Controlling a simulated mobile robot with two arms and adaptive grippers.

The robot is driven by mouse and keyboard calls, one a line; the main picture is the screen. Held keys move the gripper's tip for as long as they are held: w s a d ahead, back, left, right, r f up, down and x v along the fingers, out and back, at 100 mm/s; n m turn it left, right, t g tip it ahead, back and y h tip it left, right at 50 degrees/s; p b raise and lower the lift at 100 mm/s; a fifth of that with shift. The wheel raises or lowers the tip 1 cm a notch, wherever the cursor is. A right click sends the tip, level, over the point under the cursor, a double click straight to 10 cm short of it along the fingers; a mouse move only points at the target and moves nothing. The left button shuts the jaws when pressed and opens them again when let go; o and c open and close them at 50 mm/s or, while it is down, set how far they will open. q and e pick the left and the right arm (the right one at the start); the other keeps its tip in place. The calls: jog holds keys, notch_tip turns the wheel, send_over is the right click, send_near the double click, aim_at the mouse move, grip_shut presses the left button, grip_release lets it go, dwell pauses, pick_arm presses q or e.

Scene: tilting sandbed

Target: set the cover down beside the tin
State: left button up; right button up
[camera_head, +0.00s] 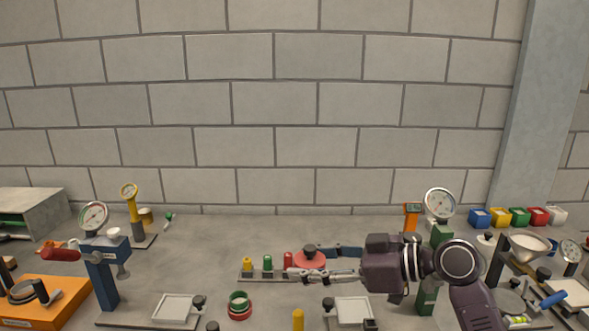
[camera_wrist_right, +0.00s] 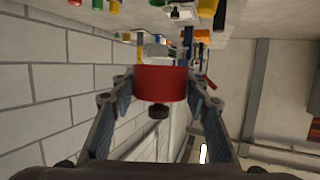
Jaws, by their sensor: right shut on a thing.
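The cover is a red round lid (camera_head: 309,261) with a dark knob, right of centre in the head view. My right gripper (camera_head: 313,258) is shut on it, one finger on each side. In the right wrist view, the red cover (camera_wrist_right: 160,84) sits between the two fingers, its dark knob (camera_wrist_right: 158,112) towards the camera. A small open round container, red with a green rim (camera_head: 239,304), looks like the tin. It stands on the bench, nearer and to the left of the cover. The gap between cover and bench is hard to judge. My left gripper is out of view.
A rack of coloured plugs (camera_head: 267,268) stands just left of the cover. A yellow post (camera_head: 298,319) rises at the front. Plates with pale squares (camera_head: 173,308) lie on both sides of the container. Bare bench (camera_head: 215,240) lies behind it.

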jog(key=s+d+f+m+t, duration=0.1)
jog(key=s+d+f, duration=0.4)
jog(key=s+d, duration=0.3)
jog(key=s+d+f+m+t+h, duration=0.1)
jog(key=s+d+f, duration=0.4)
jog(key=s+d, duration=0.3)
jog(key=shift+s+d+f+m+t+h, duration=0.3)
jog(key=shift+s+f+t, duration=0.1)
jog(key=shift+s, duration=0.5)
